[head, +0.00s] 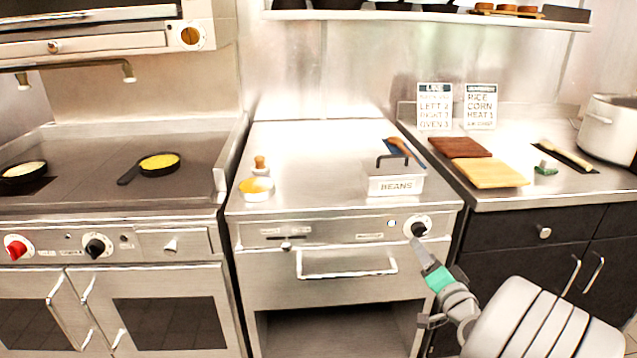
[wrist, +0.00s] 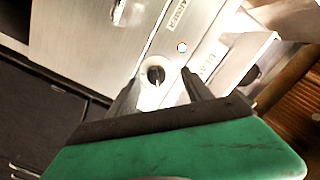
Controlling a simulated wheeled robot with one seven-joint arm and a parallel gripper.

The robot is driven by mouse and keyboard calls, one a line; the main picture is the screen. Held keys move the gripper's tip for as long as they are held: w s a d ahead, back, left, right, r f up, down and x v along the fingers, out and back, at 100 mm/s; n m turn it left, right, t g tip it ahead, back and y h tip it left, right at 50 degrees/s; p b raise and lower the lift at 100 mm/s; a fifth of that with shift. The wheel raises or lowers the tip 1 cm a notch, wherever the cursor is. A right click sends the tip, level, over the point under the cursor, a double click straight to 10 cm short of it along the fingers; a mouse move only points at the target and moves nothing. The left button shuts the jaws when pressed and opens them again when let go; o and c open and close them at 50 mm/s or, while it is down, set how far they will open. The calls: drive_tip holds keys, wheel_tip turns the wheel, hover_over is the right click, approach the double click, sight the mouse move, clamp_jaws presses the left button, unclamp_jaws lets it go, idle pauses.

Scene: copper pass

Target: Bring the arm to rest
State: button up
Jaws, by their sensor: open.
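My gripper (head: 419,243) is at the front panel of the middle counter, just below and beside the black knob (head: 418,226) at its right end. In the wrist view my gripper (wrist: 160,90) is open, with its two dark fingers on either side of the black knob (wrist: 155,75). I cannot tell whether the fingers touch the knob. Nothing else is between the fingers. My arm reaches in from the lower right of the head view.
Pans with yellow (head: 158,163) and pale food sit on the left stove. Cutting boards (head: 492,173) and a pot (head: 610,128) stand on the right counter. A drawer handle (head: 346,264) sticks out below the panel.

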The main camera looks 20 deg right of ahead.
drive_tip(key=w+a+r+n+g+y+p, duration=0.1)
drive_tip(key=a+r+n+g+y+p, duration=0.2)
drive_tip(key=a, duration=0.5)
drive_tip(key=w+a+r+n+g+y+p, duration=0.15)
drive_tip(key=a+n+p, duration=0.25)
drive_tip(key=a, duration=0.5)
drive_tip(key=w+a+r+n+g+y+p, duration=0.1)
drive_tip(key=a+r+n+g+y+p, duration=0.2)
drive_tip(key=a, duration=0.5)
drive_tip(key=s+a+r+n+g+h+p, duration=0.1)
drive_tip(key=s+a+r+g+p, duration=0.2)
drive_tip(key=s, duration=0.4)
drive_tip(key=s+a+r+n+g+h+p, duration=0.1)
drive_tip(key=s+a+r+g+h+p, duration=0.1)
drive_tip(key=s, duration=0.5)
drive_tip(key=a+r+g+p, duration=0.1)
drive_tip(key=a+p, duration=0.1)
drive_tip(key=p, duration=0.1)
drive_tip(key=shift+s+a+r+n, duration=0.2)
drive_tip(key=shift+s+a+n, duration=0.05)
drive_tip(key=shift+s+n, duration=0.1)
